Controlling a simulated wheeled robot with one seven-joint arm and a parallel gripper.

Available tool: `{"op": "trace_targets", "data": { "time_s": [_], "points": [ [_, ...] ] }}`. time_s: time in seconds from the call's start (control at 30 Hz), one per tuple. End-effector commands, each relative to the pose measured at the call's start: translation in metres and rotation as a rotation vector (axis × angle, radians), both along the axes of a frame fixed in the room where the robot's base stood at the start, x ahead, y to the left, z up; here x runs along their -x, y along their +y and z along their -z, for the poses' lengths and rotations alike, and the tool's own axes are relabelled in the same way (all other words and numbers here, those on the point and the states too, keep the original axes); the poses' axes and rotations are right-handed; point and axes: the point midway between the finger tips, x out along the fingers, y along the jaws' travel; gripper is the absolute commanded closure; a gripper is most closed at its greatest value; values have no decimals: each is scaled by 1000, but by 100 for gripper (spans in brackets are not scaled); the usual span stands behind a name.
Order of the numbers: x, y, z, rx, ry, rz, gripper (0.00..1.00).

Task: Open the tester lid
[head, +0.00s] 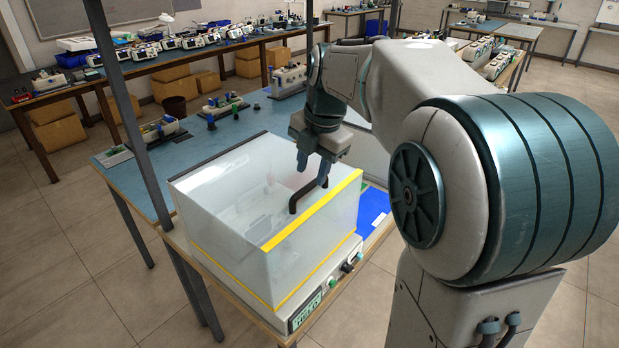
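The tester is a clear box on a pale base with a control panel (305,313), standing on the blue bench. Its transparent lid (225,230) has yellow strips along its front edges and looks shut. A dark, bent handle (294,204) stands on the lid near the front yellow edge. My gripper (313,176) points down over the lid, right at the handle's upper end. Its two fingers are apart, with a gap between them. I cannot tell whether a finger touches the handle.
A blue mat (372,208) lies on the bench right of the tester. Small devices (222,107) stand on the bench behind it. A dark post (133,110) rises at the bench's left side. Other benches with instruments and cardboard boxes (186,86) are farther back. Tiled floor is open at left.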

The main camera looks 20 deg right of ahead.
Motion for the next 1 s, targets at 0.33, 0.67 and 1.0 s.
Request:
{"op": "trace_targets", "data": {
  "time_s": [0.33,0.67,1.0],
  "points": [
    [-5,4,32,0,0,0,64],
    [-5,4,33,0,0,0,84],
    [-5,2,28,0,-1,5,100]
  ]
}}
